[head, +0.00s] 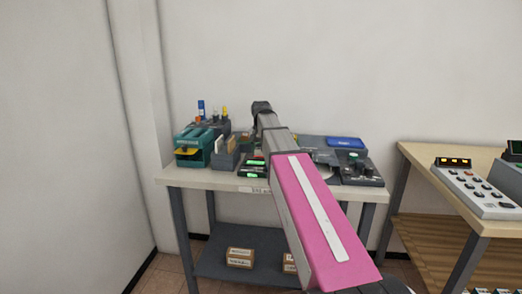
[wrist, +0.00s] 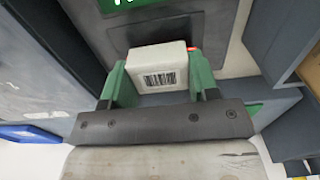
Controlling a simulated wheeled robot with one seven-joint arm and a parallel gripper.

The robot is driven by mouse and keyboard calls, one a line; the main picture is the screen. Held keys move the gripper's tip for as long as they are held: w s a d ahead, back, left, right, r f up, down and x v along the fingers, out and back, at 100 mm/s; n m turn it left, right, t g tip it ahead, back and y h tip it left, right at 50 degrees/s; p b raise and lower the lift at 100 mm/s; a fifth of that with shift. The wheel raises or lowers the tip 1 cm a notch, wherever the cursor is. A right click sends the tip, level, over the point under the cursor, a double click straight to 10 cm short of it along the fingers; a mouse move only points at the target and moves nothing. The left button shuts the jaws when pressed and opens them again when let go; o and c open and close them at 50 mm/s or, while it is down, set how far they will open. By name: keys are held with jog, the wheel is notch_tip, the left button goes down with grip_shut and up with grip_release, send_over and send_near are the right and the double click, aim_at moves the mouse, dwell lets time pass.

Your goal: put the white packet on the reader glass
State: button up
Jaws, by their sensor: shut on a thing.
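In the wrist view my gripper (wrist: 160,85) has green fingertips shut on the two sides of the white packet (wrist: 158,66), whose barcode label faces the camera. A dark rectangular panel, apparently the reader glass (wrist: 185,27), lies just beyond the packet, which hides part of it. A small red glow shows at the packet's right edge. I cannot tell whether the packet touches the panel. In the head view a dark device with green lit displays (head: 254,163), apparently the reader, stands on the table; my arm hides the gripper and packet there.
The grey table (head: 185,176) also holds a teal machine (head: 190,148) at left, a grey holder with cards (head: 225,152), and a black control box (head: 358,168) with a blue-topped item (head: 345,142) at right. A wooden desk with a keypad console (head: 475,190) stands farther right.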

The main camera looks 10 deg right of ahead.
jog(key=shift+f, duration=0.6)
dwell(0.4)
jog(key=o, duration=1.2)
jog(key=shift+o, duration=0.2)
jog(key=shift+r, duration=0.15)
jog(key=shift+r, duration=2.85)
